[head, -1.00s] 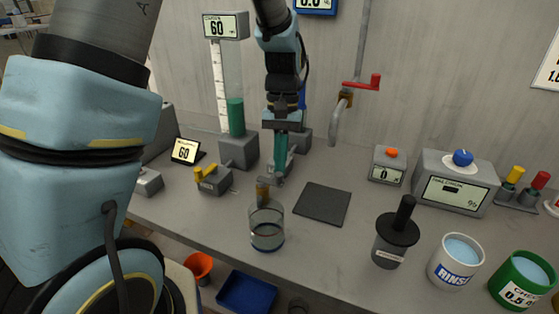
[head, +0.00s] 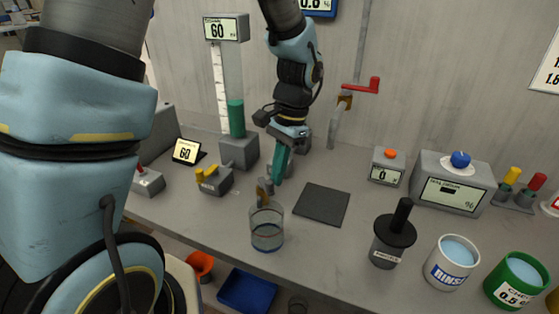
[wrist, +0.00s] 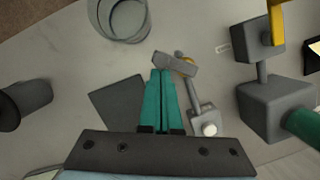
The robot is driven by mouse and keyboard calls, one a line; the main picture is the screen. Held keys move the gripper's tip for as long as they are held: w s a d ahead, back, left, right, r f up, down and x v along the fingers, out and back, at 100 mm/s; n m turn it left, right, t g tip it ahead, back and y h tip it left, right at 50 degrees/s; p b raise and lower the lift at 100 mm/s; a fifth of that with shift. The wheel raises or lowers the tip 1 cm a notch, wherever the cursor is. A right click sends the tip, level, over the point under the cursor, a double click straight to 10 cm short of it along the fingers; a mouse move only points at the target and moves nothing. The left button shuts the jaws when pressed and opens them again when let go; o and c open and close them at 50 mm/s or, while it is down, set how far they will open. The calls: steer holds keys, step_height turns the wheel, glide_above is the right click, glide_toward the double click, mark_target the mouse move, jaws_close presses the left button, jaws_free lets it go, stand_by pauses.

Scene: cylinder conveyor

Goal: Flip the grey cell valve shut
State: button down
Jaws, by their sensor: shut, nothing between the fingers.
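The grey valve lever (wrist: 175,64) sits on a brass hub at the end of a short grey pipe (wrist: 193,92) in the wrist view. The lever lies roughly crosswise to that pipe. In the head view the brass-and-grey valve (head: 264,190) is just behind and above the glass beaker (head: 267,236). My gripper (wrist: 162,73) has its teal fingers together, with nothing between them. Its tips are right at the lever and appear to touch it; exact contact is unclear. In the head view my gripper (head: 276,180) points down beside the valve and partly hides the pipe.
A yellow-handled valve (head: 209,177) stands to the left, by the column base (head: 240,152) with green liquid. A dark square pad (head: 322,204) lies to the right. A black-handled plunger (head: 394,240), rinse cup (head: 453,262) and green cup (head: 520,280) stand farther right.

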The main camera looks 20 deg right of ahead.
mark_target(267, 183)
steer(key=m, duration=0.2)
steer(key=a+m, duration=0.1)
steer(key=s+a+m+t+p, duration=0.1)
steer(key=m, duration=0.1)
steer(key=shift+m, duration=0.3)
steer(key=shift+a+m+t, duration=0.35)
steer(key=shift+m+t, duration=0.05)
steer(key=shift+m, duration=0.6)
steer(key=shift+a, duration=0.25)
steer(key=shift+s+d+p, duration=0.1)
steer(key=shift+d+p, duration=0.25)
steer(key=shift+d, duration=0.05)
steer(key=s+d+r+b, duration=0.1)
steer(key=d+r, duration=0.4)
steer(key=r, duration=0.4)
steer(key=shift+s+d+r, duration=0.2)
steer(key=shift+s+r, duration=0.15)
